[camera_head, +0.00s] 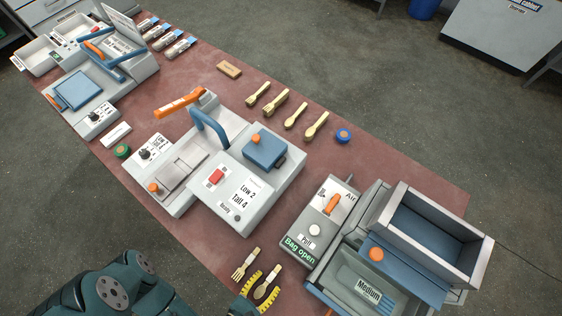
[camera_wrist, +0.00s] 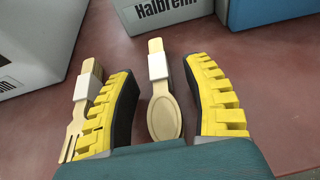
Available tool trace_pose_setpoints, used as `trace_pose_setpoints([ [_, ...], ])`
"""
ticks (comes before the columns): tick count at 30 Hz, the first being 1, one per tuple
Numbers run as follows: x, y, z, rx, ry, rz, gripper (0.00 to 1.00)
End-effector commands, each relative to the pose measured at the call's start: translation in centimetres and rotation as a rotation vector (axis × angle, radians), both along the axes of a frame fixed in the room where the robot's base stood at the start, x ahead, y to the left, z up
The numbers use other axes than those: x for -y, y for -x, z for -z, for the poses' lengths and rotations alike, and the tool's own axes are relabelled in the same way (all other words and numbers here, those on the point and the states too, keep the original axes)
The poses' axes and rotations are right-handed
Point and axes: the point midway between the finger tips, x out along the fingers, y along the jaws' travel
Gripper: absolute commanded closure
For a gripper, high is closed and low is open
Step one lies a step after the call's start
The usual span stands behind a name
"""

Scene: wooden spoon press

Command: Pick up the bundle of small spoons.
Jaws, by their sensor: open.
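The bundle of small spoons (camera_wrist: 164,112) is pale wood with a white band (camera_wrist: 158,66) around its handles. It lies on the table with the bowl toward my wrist, and also shows in the head view (camera_head: 268,283). My gripper (camera_wrist: 161,85) is open, with one yellow ribbed finger on each side of the bundle. Gaps show between the bundle and both fingers. In the head view my gripper (camera_head: 266,288) is at the table's near edge. A banded wooden fork bundle (camera_wrist: 84,87) lies just left of the left finger, which partly covers it.
Grey machines stand beyond the bundles, including one marked "Bag open" (camera_head: 318,232) and a white press (camera_head: 240,187). Several wooden utensils (camera_head: 296,115) lie at the table's far side, near a blue round item (camera_head: 343,136). Bare red table (camera_head: 205,248) lies left of the fork bundle.

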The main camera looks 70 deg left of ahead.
Motion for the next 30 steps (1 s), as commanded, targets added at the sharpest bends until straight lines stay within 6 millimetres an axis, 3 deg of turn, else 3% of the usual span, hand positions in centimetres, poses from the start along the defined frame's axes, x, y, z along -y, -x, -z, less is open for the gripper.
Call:
trace_pose_setpoints([
  [12,-0.34,-0.49,0.22,-0.001,-0.003,0.002,0.51],
  [20,-0.33,-0.48,0.23,-0.001,-0.003,0.002,1.0],
  [30,-0.32,-0.48,0.24,-0.001,-0.002,0.002,1.0],
])
